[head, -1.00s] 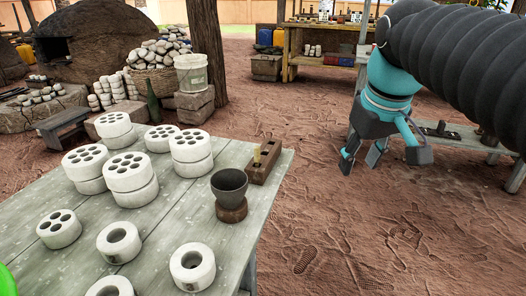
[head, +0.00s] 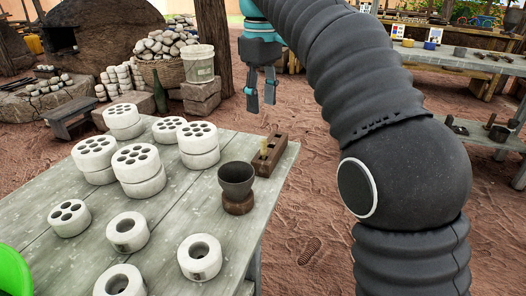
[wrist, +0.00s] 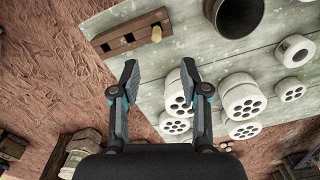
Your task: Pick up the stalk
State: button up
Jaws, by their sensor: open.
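The stalk (head: 264,147) is a short, pale yellow piece standing in a brown wooden block with holes (head: 268,165), near the right edge of the table. In the wrist view the stalk (wrist: 156,34) shows at one end of the block (wrist: 122,37), beyond the fingertips. My gripper (head: 261,98) is open and empty. In the head view it hangs above and behind the block, apart from the stalk. In the wrist view the gap between its fingers (wrist: 159,75) lies below the stalk in the picture. The lower part of the stalk is hidden in the block.
A dark bowl (head: 237,177) on a brown base stands just in front of the block. Several white perforated cylinders (head: 139,163) and rings (head: 199,257) cover the table (head: 75,262). A bucket (head: 199,66) stands behind.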

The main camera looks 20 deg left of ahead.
aim_at(264, 140)
notch_tip(264, 140, down, 6)
jog(key=shift+f+b, duration=0.25)
jog(key=shift+b, duration=0.7)
jog(key=shift+w+d+f+b, duration=0.1)
jog(key=shift+f+b, duration=0.3)
jog(key=shift+f, duration=1)
jog(key=shift+w+d+f+b, duration=0.1)
jog(key=shift+f+b, duration=0.25)
jog(key=shift+f, duration=1)
jog(key=c, duration=0.8)
